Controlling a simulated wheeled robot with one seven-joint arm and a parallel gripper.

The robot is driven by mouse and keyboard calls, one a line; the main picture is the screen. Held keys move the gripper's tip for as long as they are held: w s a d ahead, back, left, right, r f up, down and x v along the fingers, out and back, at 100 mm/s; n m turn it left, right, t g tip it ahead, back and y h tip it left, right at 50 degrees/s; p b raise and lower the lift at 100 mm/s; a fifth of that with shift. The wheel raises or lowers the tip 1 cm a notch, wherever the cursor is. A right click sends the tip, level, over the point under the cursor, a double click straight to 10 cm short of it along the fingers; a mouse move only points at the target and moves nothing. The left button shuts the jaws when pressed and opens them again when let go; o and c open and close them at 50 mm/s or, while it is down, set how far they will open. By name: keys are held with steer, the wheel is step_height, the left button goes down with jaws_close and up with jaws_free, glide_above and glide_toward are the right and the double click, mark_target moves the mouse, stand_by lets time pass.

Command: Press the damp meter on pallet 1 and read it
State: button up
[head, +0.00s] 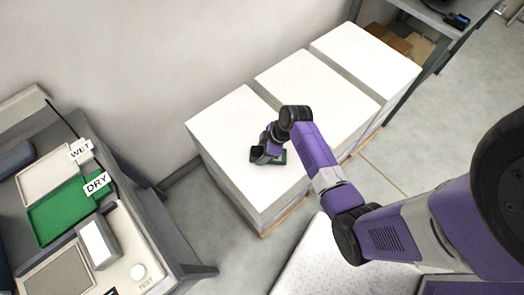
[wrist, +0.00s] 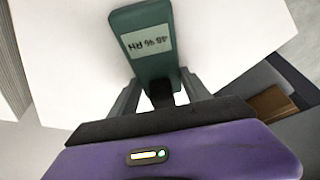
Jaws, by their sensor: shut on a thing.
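The damp meter (wrist: 151,65) is a dark green handheld block with a pale display, gripped between my fingers in the wrist view. The display shows an upside-down reading in % RH; its digits look like 46 or 48, too small to be sure. In the head view, my gripper (head: 267,155) is low over the top of the nearest white paper stack (head: 228,112), with a bit of the meter (head: 282,158) showing beside it. My gripper (wrist: 158,88) is shut on the meter. The meter appears to be at the stack's top; contact is hard to judge. No pallet number is legible.
Two more white stacks (head: 310,85) (head: 368,55) stand in a row behind. At left, a bench holds a white tray marked WET (head: 45,178), a green tray marked DRY (head: 50,222) and a TEST station (head: 138,272). A shelf (head: 425,15) stands at top right.

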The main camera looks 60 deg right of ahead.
step_height(320, 180, up, 7)
steer(key=p, duration=0.6)
steer(key=shift+p, duration=0.3)
stand_by(1.4)
